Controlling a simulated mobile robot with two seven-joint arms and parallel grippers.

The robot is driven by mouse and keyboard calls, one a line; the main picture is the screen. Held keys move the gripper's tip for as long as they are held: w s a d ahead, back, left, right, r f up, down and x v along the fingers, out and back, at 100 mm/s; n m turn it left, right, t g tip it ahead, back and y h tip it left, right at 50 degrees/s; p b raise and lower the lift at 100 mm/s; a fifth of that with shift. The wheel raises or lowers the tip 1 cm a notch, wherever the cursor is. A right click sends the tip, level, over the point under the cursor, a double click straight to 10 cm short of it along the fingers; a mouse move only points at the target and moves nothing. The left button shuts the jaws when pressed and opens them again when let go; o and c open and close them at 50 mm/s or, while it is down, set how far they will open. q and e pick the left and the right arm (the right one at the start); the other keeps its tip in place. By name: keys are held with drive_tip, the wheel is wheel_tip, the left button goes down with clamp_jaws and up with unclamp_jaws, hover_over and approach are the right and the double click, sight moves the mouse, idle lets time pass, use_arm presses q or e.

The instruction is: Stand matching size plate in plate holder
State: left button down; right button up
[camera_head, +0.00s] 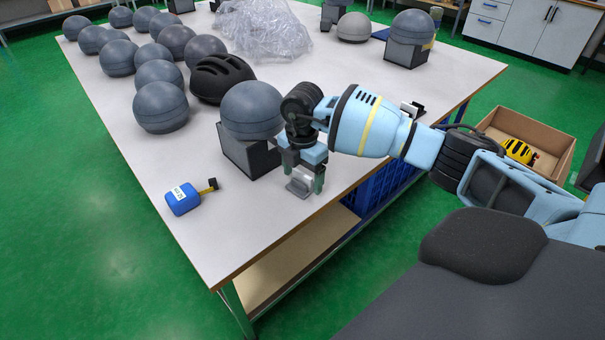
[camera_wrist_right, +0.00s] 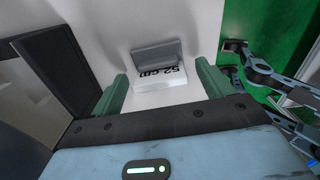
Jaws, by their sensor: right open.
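A small white plate marked "52 cm" (camera_wrist_right: 152,84) is on the white table in the right wrist view. A grey angled piece (camera_wrist_right: 158,54) stands right behind it; I cannot tell whether the plate is seated in it or only touches it. In the head view the grey and white piece (camera_head: 299,185) shows near the table's front edge, partly covered by the fingers. My right gripper (camera_head: 304,178) is open, pointing down over it. In the wrist view its green fingers (camera_wrist_right: 162,80) are on either side of the plate, with gaps. My left gripper is not in view.
A grey head form (camera_head: 252,108) on a dark block (camera_head: 243,156) stands close beside the gripper. A blue tape measure (camera_head: 184,198) lies to the left. Several grey forms and a black helmet (camera_head: 221,78) fill the back left. A cardboard box (camera_head: 549,137) is off the table, right.

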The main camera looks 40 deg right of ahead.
drive_tip(key=shift+r, duration=3.9)
